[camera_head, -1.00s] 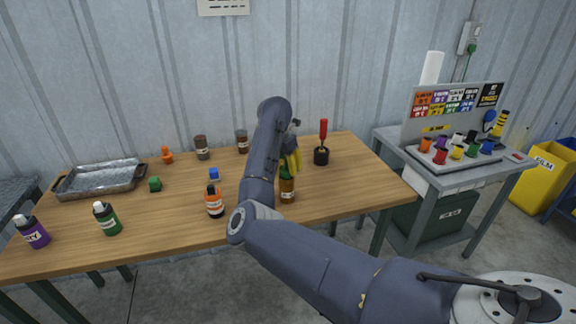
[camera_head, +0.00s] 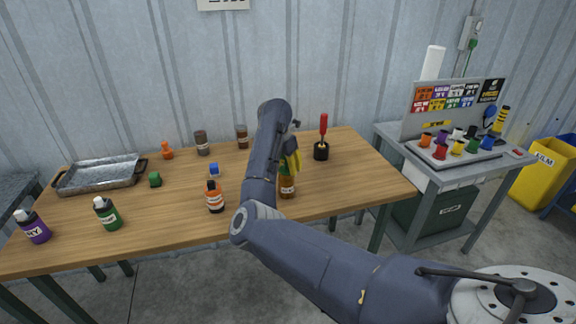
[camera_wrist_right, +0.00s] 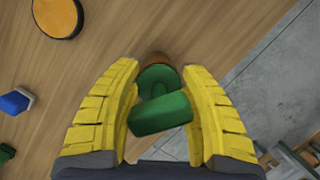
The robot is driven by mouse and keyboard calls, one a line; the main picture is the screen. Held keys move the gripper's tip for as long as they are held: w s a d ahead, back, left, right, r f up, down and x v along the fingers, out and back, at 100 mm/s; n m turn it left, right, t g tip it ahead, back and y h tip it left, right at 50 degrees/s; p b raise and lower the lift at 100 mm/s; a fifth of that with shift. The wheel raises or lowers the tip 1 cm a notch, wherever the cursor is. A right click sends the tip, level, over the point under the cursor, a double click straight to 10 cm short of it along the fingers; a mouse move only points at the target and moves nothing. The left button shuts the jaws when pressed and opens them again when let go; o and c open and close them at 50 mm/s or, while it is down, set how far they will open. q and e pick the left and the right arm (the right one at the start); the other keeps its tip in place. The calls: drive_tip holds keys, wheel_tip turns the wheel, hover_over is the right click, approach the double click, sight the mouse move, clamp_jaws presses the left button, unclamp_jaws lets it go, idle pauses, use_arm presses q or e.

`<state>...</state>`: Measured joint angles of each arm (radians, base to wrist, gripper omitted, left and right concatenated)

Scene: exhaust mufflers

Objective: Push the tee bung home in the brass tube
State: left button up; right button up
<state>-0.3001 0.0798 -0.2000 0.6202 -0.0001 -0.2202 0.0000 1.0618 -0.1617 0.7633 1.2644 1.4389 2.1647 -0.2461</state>
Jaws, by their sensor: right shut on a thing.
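The brass tube (camera_head: 287,187) stands near the front of the wooden table in the head view, with a pale label on its side. My right gripper (camera_head: 290,162) is over its top, its yellow fingers pointing down. In the right wrist view, my right gripper (camera_wrist_right: 160,108) is shut on the green tee bung (camera_wrist_right: 160,114), with its crossbar between the fingers. The bung's round part is over the tube's mouth, and the tube's orange-brown rim (camera_wrist_right: 158,57) shows just beyond it. How deep the bung sits is hidden. My left gripper is out of view.
An orange bottle (camera_head: 214,197) and a blue block (camera_head: 214,170) stand left of the tube. A red-handled tool in a black holder (camera_head: 321,151) stands to its right. A metal tray (camera_head: 100,177) lies at the far left. The table's right front is clear.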

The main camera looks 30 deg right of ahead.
sight(282, 173)
drive_tip(key=shift+f, duration=0.1)
drive_tip(key=o, duration=1.3)
drive_tip(key=shift+o, duration=0.2)
drive_tip(key=v, duration=1.2)
